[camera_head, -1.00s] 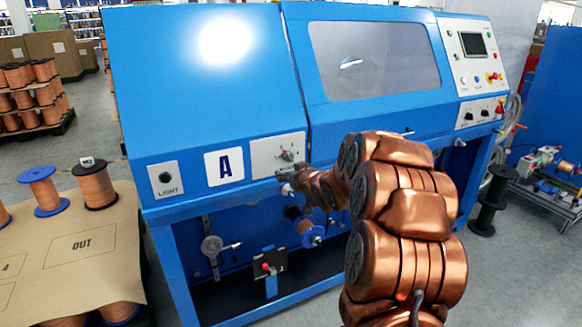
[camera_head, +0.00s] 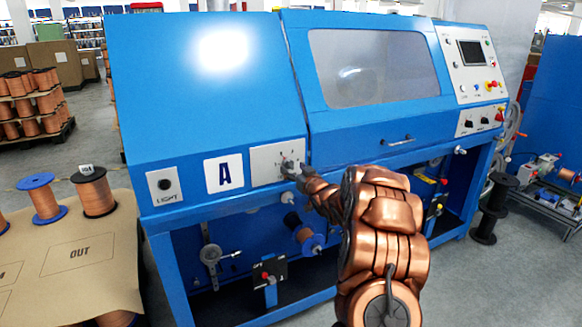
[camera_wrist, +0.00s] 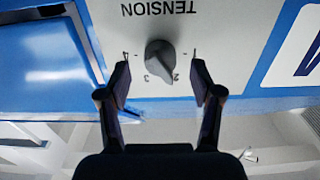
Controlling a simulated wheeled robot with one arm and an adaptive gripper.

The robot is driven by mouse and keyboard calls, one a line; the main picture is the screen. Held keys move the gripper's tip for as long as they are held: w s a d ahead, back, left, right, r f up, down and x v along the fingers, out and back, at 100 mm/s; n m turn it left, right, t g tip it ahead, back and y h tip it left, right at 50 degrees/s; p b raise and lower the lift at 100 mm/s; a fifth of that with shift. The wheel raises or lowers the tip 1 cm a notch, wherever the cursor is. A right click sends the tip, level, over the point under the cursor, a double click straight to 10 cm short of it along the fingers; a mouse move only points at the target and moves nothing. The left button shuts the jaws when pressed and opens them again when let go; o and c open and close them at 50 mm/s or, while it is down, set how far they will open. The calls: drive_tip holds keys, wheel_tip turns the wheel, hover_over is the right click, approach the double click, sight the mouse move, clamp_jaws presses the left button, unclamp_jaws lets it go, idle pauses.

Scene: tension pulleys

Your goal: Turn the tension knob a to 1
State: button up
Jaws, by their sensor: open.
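The tension knob (camera_head: 286,160) is a grey dial on a white plate (camera_head: 262,166) to the right of the big letter A on the blue machine. In the wrist view, which is upside down, the knob (camera_wrist: 160,58) sits under the word TENSION, with a 2 and a 3 readable beside it. In the head view my gripper (camera_head: 297,169) is at the plate, partly covering the knob.
A LIGHT switch (camera_head: 164,185) is left of the A label (camera_head: 224,174). Below the panel edge are a pulley (camera_head: 211,257) and a small black control box (camera_head: 267,274). A table (camera_head: 85,265) with wire spools stands at the left.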

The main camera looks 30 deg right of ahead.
drive_tip(key=shift+w+d, duration=0.1)
drive_tip(key=shift+w, duration=1.15)
drive_tip(key=c, duration=1.1)
drive_tip(key=shift+c, duration=0.2)
drive_tip(key=shift+f+n+b, duration=0.1)
drive_tip(key=shift+n+b, duration=0.2)
drive_tip(key=shift+b, duration=0.05)
drive_tip(key=n+b, duration=0.5)
drive_tip(key=b, duration=0.1)
drive_tip(key=shift+f, duration=0.15)
drive_tip(key=n+b, duration=0.3)
drive_tip(key=shift+n, duration=0.4)
drive_tip(key=shift+r+n+b, duration=0.25)
drive_tip(key=shift+n+b, duration=0.85)
drive_tip(key=shift+n, duration=0.1)
